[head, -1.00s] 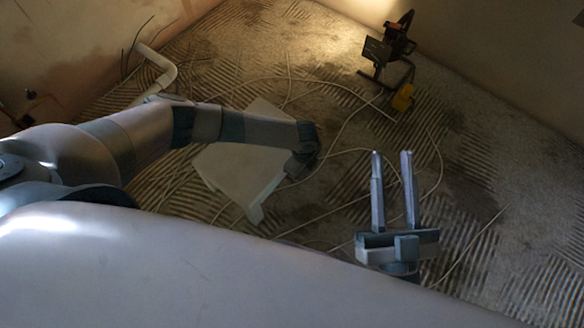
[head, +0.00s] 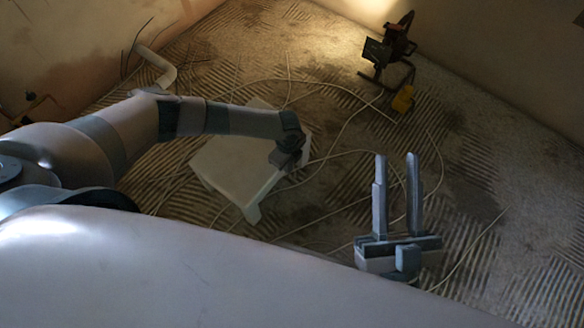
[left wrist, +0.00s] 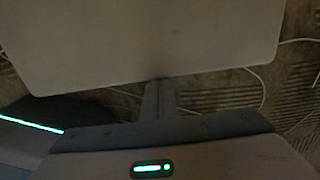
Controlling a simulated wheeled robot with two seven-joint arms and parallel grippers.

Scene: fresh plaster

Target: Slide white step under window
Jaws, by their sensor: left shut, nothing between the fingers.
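The white step (head: 225,172) stands on the ridged floor left of centre in the head view, partly hidden behind my left arm. Its flat top (left wrist: 150,40) fills the upper part of the left wrist view. My left gripper (head: 286,160) is shut and empty at the step's right side. In the left wrist view its closed fingers (left wrist: 159,98) reach the step's near edge; I cannot tell whether they touch. My right gripper (head: 396,165) is open and empty, to the right of the step. No window shows.
Pale cables (head: 345,118) loop across the floor around the step. A dark work lamp with a yellow part (head: 402,97) stands at the back right. A white pipe (head: 158,68) bends out by the left wall. The floor at the right is mostly clear.

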